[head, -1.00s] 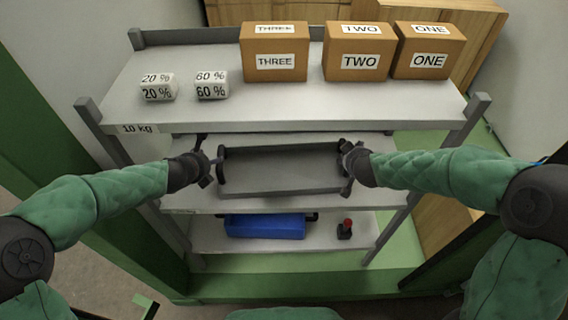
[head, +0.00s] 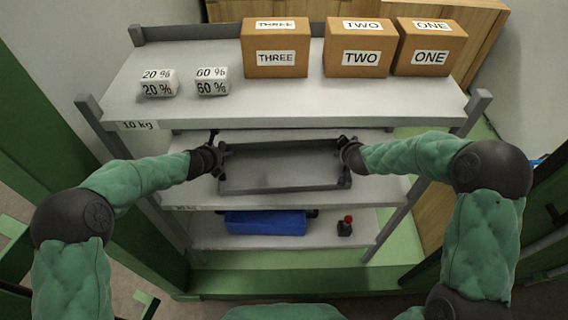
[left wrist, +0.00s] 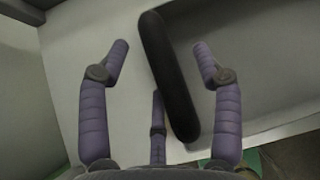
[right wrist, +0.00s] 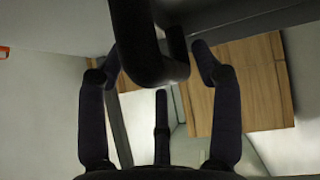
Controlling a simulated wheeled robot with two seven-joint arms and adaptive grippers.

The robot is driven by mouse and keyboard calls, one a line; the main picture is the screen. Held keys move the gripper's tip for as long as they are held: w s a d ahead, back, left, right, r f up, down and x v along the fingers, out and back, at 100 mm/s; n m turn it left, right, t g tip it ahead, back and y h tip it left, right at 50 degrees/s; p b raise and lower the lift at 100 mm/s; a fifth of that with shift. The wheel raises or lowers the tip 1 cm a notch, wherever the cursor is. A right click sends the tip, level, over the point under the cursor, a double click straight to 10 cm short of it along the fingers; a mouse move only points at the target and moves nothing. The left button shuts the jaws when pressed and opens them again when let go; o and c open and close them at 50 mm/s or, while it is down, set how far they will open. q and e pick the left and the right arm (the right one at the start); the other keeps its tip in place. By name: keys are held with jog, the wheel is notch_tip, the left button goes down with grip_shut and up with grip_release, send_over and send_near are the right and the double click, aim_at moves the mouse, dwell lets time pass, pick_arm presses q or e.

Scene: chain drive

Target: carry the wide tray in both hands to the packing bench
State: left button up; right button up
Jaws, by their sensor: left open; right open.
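The wide grey tray (head: 280,168) rests on the middle shelf, with a dark handle at each short end. My left gripper (head: 219,158) is at the tray's left end. In the left wrist view its open fingers (left wrist: 165,62) stand on either side of the dark handle (left wrist: 170,75), apart from it. My right gripper (head: 348,150) is at the tray's right end. In the right wrist view its fingers (right wrist: 155,62) are open and the right handle (right wrist: 145,50) lies between them; whether they touch it I cannot tell. The packing bench cannot be made out for certain.
The top shelf (head: 300,105) above the tray holds boxes THREE (head: 276,50), TWO (head: 358,50) and ONE (head: 430,50), and two small weights (head: 158,83). The lower shelf has a blue case (head: 265,222) and a red-topped object (head: 345,226). Shelf posts (head: 470,112) flank the tray.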

pick_arm(q)
jog(key=shift+w+f, duration=0.4)
pick_arm(e)
jog(key=shift+w+d+f, duration=0.1)
jog(key=shift+w+f, duration=0.3)
pick_arm(q)
grip_shut()
pick_arm(e)
grip_shut()
pick_arm(q)
jog(key=shift+r, duration=0.1)
pick_arm(e)
jog(key=shift+r, duration=0.1)
